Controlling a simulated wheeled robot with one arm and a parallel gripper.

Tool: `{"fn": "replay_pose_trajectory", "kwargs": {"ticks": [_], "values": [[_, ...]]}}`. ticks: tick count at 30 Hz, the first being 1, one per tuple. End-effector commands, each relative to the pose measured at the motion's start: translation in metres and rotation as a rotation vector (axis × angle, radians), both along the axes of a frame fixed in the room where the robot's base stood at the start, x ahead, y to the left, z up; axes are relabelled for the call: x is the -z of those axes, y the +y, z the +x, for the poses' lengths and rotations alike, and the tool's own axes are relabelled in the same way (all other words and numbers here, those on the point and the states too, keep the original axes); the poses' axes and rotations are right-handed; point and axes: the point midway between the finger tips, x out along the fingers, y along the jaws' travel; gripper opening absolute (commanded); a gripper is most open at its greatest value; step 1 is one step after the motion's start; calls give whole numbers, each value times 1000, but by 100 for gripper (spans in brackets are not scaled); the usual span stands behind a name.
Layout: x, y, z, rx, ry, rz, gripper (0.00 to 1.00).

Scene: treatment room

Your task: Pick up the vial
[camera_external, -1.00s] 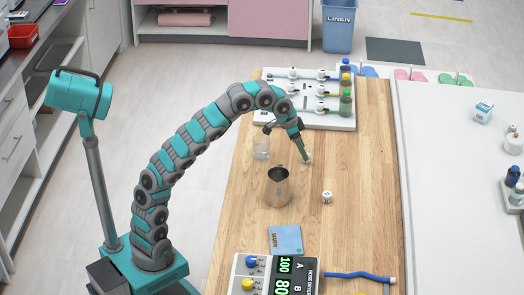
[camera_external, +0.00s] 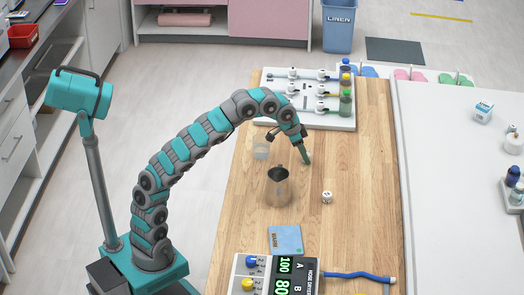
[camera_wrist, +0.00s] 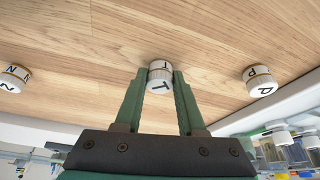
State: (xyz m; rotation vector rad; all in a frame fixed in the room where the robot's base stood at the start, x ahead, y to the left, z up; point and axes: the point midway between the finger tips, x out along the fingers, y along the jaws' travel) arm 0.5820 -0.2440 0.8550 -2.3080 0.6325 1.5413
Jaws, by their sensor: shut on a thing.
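The vial (camera_wrist: 159,80) has a white cap with a black letter T and sits between my green fingertips in the wrist view. My gripper (camera_external: 305,159) points down over the wooden table in the outside view, and its fingers are shut on the vial. In the outside view the fingers hide most of the vial. I cannot tell whether its base touches the wood.
The wrist view shows similar white pieces marked N (camera_wrist: 13,79) and P (camera_wrist: 261,82), one on each side. A valve board (camera_external: 275,114) lies behind.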

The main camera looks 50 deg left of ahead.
Motion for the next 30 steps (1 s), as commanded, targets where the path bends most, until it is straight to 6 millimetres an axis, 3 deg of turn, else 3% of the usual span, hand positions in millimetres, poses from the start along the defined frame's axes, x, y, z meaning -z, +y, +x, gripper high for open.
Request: {"fn": "replay_pose_trajectory", "kwargs": {"ticks": [4,17,30], "values": [[0,0,0,0,0,0,0],[-1,0,0,0,0,0,0],[-21,-1,1,3,-2,-2,0]]}}
